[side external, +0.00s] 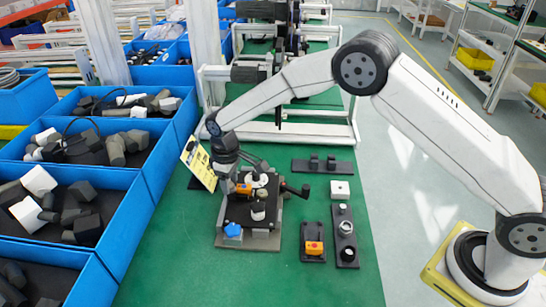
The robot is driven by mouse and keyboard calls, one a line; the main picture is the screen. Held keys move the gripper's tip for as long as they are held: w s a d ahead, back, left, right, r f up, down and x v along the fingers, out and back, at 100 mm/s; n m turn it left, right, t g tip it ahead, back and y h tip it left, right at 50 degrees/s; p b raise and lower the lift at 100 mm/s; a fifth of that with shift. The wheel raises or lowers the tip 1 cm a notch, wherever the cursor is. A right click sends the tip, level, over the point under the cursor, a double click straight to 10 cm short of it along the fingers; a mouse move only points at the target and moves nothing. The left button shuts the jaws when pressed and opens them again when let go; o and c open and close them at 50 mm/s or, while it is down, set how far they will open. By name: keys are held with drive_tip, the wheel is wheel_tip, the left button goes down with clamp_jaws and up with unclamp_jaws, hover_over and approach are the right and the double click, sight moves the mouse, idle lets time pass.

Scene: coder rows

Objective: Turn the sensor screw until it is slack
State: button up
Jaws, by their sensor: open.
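My gripper (240,176) is over the back left of a dark fixture on a grey base plate (262,241). Its fingers are open but small in this view, and I cannot tell whether they touch anything. An orange part (243,189) is just below them. The fixture also carries a white and dark cylinder (258,211), a blue knob (232,230) at the front left and a black handle (297,190) sticking out to the right. I cannot pick out the sensor screw for certain; it is too small or hidden by the gripper and fixture parts.
A yellow sign (199,163) stands close to the left of my gripper. Right of the fixture are an orange-button box (314,247), a grey control strip (345,236) and a white block (340,190). Blue bins (150,215) line the left. The green table front (240,285) is clear.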

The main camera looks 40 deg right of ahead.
drive_tip(key=shift+m, duration=1.6)
clamp_jaws()
drive_tip(key=n, duration=0.3)
unclamp_jaws()
drive_tip(key=shift+r, duration=0.1)
